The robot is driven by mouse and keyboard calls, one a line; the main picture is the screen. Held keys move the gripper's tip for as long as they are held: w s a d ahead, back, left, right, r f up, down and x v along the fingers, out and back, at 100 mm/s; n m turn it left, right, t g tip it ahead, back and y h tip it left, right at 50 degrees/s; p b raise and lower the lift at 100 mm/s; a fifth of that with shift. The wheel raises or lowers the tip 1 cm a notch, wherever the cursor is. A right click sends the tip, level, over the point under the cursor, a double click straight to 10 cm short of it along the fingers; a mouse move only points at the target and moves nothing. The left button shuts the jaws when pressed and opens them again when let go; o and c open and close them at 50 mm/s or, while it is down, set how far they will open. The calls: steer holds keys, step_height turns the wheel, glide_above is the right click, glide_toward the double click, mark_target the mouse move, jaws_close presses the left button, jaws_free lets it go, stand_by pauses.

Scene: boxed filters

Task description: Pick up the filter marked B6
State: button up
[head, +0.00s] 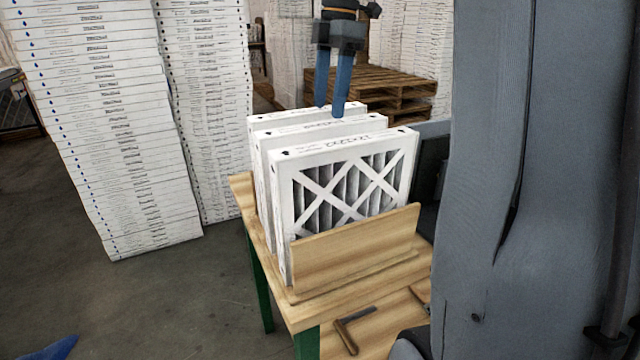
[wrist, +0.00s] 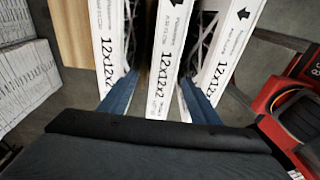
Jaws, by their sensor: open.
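Three white-framed pleated filters stand upright in a row in a wooden rack (head: 352,250): a front one (head: 282,215), a middle one (head: 345,128) and a back one (head: 262,122). The front one's face shows a white cross over grey pleats. No B6 mark is readable; the wrist view shows "12x12x2" on the edges. My gripper (head: 329,111) is open with its blue fingers pointing down at the filter tops. In the wrist view its fingers (wrist: 155,92) lie either side of the middle filter (wrist: 165,50), between it and the left filter (wrist: 112,45) and right filter (wrist: 225,55).
The rack stands on a wooden table (head: 322,316) with green legs; a brown-handled tool (head: 346,337) lies below the rack. Tall stacks of white boxes (head: 110,130) stand at left. Wooden pallets (head: 400,95) are behind. A red object (wrist: 295,100) is at right in the wrist view.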

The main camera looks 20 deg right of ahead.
mark_target(325, 124)
steer(key=shift+s+a+f+p, duration=0.15)
steer(key=shift+f+p, duration=0.25)
steer(key=shift+f, duration=0.7)
steer(key=shift+a+f+p, duration=0.3)
steer(key=shift+f+p, duration=0.15)
steer(key=shift+f, duration=0.7)
steer(key=shift+s+a+f+p, duration=0.15)
steer(key=shift+f+p, duration=0.25)
steer(key=shift+f, duration=0.7)
jaws_close()
